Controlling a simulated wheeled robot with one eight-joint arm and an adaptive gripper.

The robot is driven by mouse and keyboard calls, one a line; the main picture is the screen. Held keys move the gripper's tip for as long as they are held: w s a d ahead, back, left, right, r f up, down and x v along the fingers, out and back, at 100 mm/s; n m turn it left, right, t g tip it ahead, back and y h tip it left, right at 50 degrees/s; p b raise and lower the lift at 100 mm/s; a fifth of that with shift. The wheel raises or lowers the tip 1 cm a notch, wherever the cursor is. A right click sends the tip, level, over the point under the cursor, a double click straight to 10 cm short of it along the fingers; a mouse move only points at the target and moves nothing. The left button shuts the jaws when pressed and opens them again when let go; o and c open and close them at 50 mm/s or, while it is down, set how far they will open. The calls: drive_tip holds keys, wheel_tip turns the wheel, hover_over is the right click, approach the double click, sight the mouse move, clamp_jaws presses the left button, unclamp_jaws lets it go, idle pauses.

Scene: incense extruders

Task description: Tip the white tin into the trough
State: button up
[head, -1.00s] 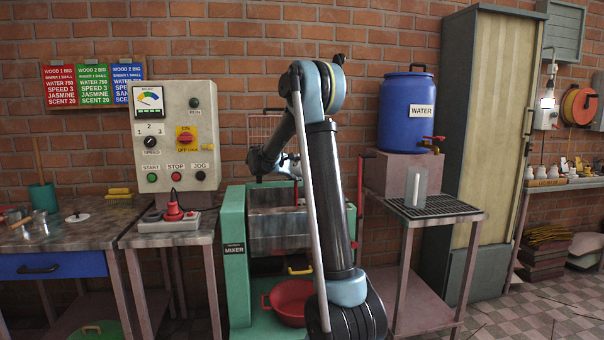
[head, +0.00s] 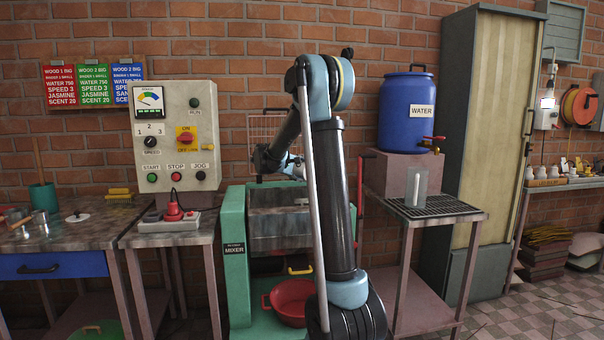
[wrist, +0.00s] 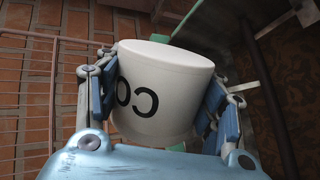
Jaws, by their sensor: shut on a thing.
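My gripper (wrist: 163,112) is shut on the white tin (wrist: 175,75), with a finger on each side of its wall. The tin's black lettering looks upside down in the wrist view, and the tin is tilted in the picture. Its contents cannot be seen. In the head view my gripper (head: 292,166) is above the grey metal trough (head: 275,228) of the green mixer (head: 233,240). My arm hides part of the trough. The tin cannot be clearly made out in the head view.
A wire guard (head: 265,128) stands behind the trough. A red basin (head: 288,300) sits below it. The control panel (head: 177,135) is to the left. A blue water barrel (head: 406,112) and a stand with a clear jug (head: 416,187) are to the right.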

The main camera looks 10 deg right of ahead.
sight(303, 162)
drive_tip(key=m+t+y, duration=0.1)
drive_tip(key=s+d+m, duration=0.1)
drive_tip(key=m, duration=0.1)
drive_tip(key=shift+r+m+t+y, duration=0.2)
drive_tip(key=shift+m+t+y, duration=0.1)
drive_tip(key=shift+t+y, duration=0.1)
drive_tip(key=shift+s+d+m+t+y, duration=0.15)
drive_tip(key=shift+m+t+y, duration=0.45)
drive_tip(key=shift+m, duration=0.5)
drive_tip(key=shift+f+m+t+y, duration=0.1)
drive_tip(key=shift+m+t+y, duration=0.2)
drive_tip(key=shift+m+t, duration=0.45)
drive_tip(key=shift+w+a+f+m+t+y, duration=0.2)
drive_tip(key=shift+f+m+t, duration=0.15)
drive_tip(key=shift+m, duration=0.45)
drive_tip(key=shift+w+a+f+m+t+y, duration=0.15)
drive_tip(key=shift+f+m+t, duration=0.2)
drive_tip(key=shift+m, duration=0.5)
drive_tip(key=shift+w+a+f+m+t+y, duration=0.2)
drive_tip(key=shift+m+t, duration=0.25)
drive_tip(key=shift+m, duration=0.35)
drive_tip(key=shift+r, duration=2.5)
